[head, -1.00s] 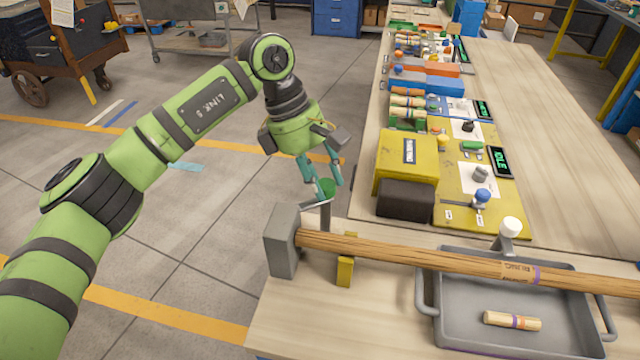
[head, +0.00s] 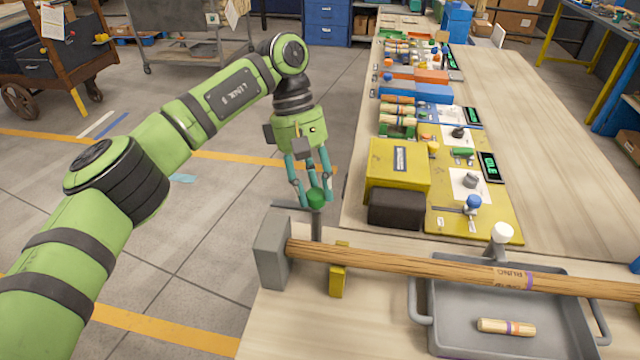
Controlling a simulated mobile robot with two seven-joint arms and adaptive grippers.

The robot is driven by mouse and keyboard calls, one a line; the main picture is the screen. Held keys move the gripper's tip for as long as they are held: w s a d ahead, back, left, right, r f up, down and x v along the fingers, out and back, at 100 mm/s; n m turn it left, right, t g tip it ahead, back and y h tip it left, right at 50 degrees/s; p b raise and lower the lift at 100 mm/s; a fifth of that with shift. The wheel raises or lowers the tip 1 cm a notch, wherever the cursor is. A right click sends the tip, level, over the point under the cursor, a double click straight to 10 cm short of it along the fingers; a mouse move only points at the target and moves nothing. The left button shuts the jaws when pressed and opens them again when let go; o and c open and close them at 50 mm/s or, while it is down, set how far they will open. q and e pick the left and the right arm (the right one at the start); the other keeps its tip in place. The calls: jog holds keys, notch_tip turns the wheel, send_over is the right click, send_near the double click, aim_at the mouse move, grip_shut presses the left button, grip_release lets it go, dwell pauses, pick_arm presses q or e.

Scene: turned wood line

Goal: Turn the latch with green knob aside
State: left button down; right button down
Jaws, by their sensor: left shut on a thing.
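The green knob (head: 316,197) stands on top of a dark grey latch post (head: 317,230) near the left end of the long wooden rod (head: 400,262). The latch's thin grey arm (head: 288,206) points left from the knob, over the grey end block (head: 272,250). My left gripper (head: 310,195) reaches down from above, its teal fingers closed on the green knob and partly covering it. My right gripper is not in view.
A yellow bracket (head: 338,268) supports the rod beside the end block. A white knob (head: 502,233) on another post stands farther right. A grey tray (head: 450,345) holding a short dowel (head: 506,327) sits beneath the rod. Yellow fixtures (head: 400,160) stand behind.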

pick_arm(q)
jog(key=shift+s+d+r, duration=0.1)
jog(key=shift+s+d, duration=0.05)
jog(key=c, duration=0.9)
grip_release()
jog(key=shift+o, duration=0.2)
jog(key=shift+s, duration=0.2)
jog(key=shift+w+r, duration=0.1)
jog(key=shift+w, duration=0.1)
jog(key=v, duration=0.7)
jog(key=shift+r, duration=0.2)
jog(key=shift+s, duration=0.1)
